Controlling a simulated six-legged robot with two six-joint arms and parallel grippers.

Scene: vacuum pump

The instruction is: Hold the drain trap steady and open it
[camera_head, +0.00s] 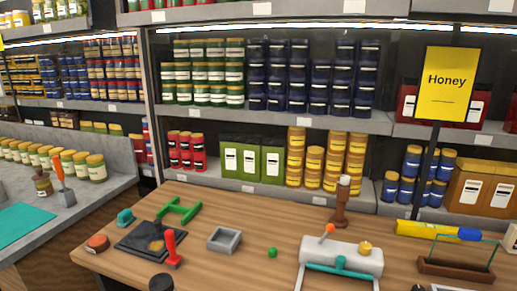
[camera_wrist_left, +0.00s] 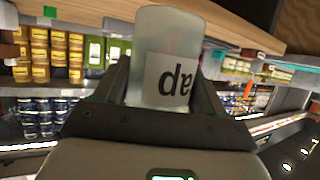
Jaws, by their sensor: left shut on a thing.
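In the left wrist view, the drain trap (camera_wrist_left: 168,40) is a pale, translucent cylinder. It has a white label with large dark letters, only partly visible and upside down in the picture. My left gripper (camera_wrist_left: 161,88) is shut on it, with a dark finger on each side. The trap's far end is near the wooden edge in the picture; I cannot tell whether they touch. The head view shows neither gripper, and my right gripper is in no view. A white pump-like cylinder (camera_head: 343,257) with an orange lever and teal frame stands on the table in the head view.
The wooden table (camera_head: 215,207) holds a grey tray (camera_head: 224,240), a red-handled stamp (camera_head: 172,250), a green ball (camera_head: 272,253) and a brown upright tool (camera_head: 342,205). A dark cylinder (camera_head: 161,283) is cut off at the bottom. Shelves of jars stand behind.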

